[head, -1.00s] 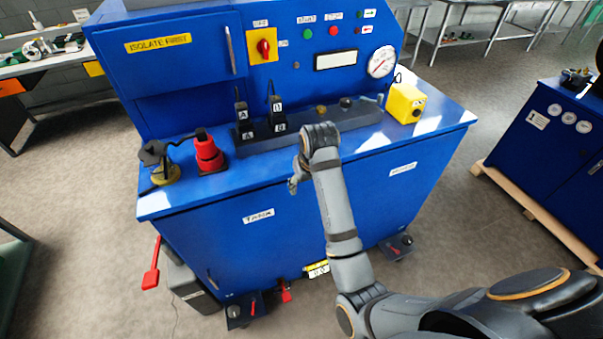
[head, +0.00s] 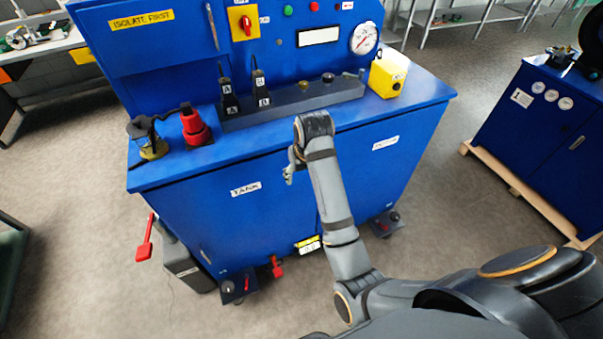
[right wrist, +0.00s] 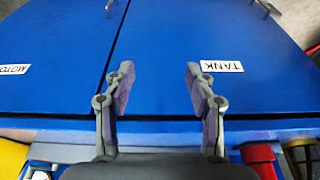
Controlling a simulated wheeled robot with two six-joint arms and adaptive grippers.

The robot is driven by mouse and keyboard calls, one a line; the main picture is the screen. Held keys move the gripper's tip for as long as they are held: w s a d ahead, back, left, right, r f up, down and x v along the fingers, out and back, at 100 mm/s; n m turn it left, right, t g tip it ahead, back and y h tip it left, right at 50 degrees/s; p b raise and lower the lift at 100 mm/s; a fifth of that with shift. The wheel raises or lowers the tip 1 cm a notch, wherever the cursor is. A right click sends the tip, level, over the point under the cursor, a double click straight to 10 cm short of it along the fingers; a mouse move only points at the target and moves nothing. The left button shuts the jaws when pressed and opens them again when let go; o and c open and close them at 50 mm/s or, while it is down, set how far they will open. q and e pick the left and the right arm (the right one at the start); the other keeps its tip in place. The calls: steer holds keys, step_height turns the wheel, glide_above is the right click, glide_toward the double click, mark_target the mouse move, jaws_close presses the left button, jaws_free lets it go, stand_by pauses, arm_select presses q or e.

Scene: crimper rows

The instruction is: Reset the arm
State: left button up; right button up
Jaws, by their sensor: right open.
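My right arm (head: 335,205) reaches from the lower right toward the front of the blue machine (head: 270,215). In the head view its gripper (head: 292,168) is small and partly hidden by the wrist, in front of the cabinet doors. In the right wrist view the gripper (right wrist: 160,90) is open, its two fingers well apart with nothing between them. Behind the fingers are the blue doors with the TANK label (right wrist: 222,66) and a second, partly cut-off label (right wrist: 14,70). My left gripper is in neither view.
The machine top carries a red plug (head: 194,127), black connectors A (head: 229,98) and B (head: 262,92), and a yellow box (head: 388,74). A red lever (head: 145,240) sticks out at lower left. Another blue cabinet (head: 540,130) stands on a pallet at right.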

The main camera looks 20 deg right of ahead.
steer(key=s+d+f, duration=0.1)
steer(key=s+f, duration=0.2)
steer(key=f, duration=0.8)
steer(key=s+d+f+g, duration=0.1)
steer(key=s+f, duration=0.2)
steer(key=f, duration=0.8)
steer(key=s+d+f, duration=0.1)
steer(key=s+f, duration=0.1)
steer(key=f, duration=0.9)
steer(key=s+d+f, duration=0.2)
steer(key=s+f, duration=0.4)
steer(key=s, duration=0.5)
steer(key=s+d+f, duration=0.2)
steer(key=s+f, duration=0.4)
steer(key=s, duration=0.5)
steer(key=s+d+f+g, duration=0.1)
steer(key=s+d+f, duration=0.1)
steer(key=s+f, duration=0.4)
steer(key=s, duration=0.5)
steer(key=shift+s+d+h, duration=0.15)
steer(key=shift+d+h, duration=0.1)
steer(key=shift+h, duration=0.15)
